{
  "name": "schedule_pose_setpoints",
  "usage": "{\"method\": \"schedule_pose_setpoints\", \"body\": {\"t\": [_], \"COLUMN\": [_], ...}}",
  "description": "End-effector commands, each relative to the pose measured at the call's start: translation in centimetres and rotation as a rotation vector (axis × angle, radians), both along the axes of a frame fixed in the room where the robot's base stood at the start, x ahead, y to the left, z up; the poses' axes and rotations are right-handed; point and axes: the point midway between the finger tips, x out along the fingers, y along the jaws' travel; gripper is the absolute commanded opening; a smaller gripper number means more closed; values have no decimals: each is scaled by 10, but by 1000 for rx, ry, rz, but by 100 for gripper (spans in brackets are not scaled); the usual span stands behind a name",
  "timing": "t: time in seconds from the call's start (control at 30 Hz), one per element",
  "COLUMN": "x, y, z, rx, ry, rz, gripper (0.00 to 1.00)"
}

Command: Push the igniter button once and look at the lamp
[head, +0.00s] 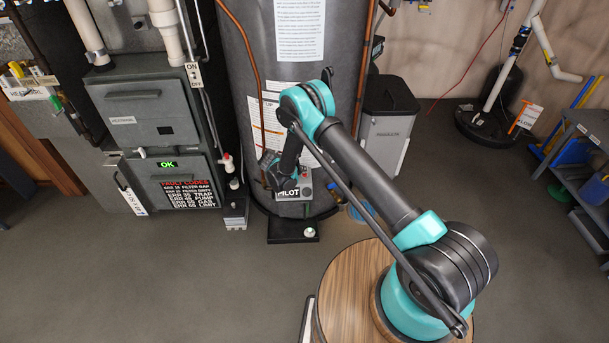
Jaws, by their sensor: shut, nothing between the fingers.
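A grey control box marked PILOT (293,193) sits low on the front of the large grey tank (246,60). My gripper (270,176) is shut and empty at the left of this box. My arm hides part of the box, and I cannot tell whether the fingers touch it. A small round pale button-like piece (309,232) is on the black base below the box. I cannot tell which piece is the igniter button. No lamp can be clearly made out on the box.
A dark grey furnace cabinet (150,105) stands at the left, with a green OK display (167,164) and a fault code list (188,194). A grey bin (387,120) stands right of the tank. A shelf (590,135) is at the far right. The floor (120,285) in front is clear.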

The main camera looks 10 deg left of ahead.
Motion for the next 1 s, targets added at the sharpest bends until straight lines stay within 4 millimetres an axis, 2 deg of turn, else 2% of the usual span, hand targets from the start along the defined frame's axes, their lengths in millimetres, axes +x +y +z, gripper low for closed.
{"method": "schedule_pose_setpoints", "body": {"t": [1.0], "x": [0], "y": [0], "z": [-10], "rx": [0], "ry": [0], "rz": [0], "gripper": [0]}}
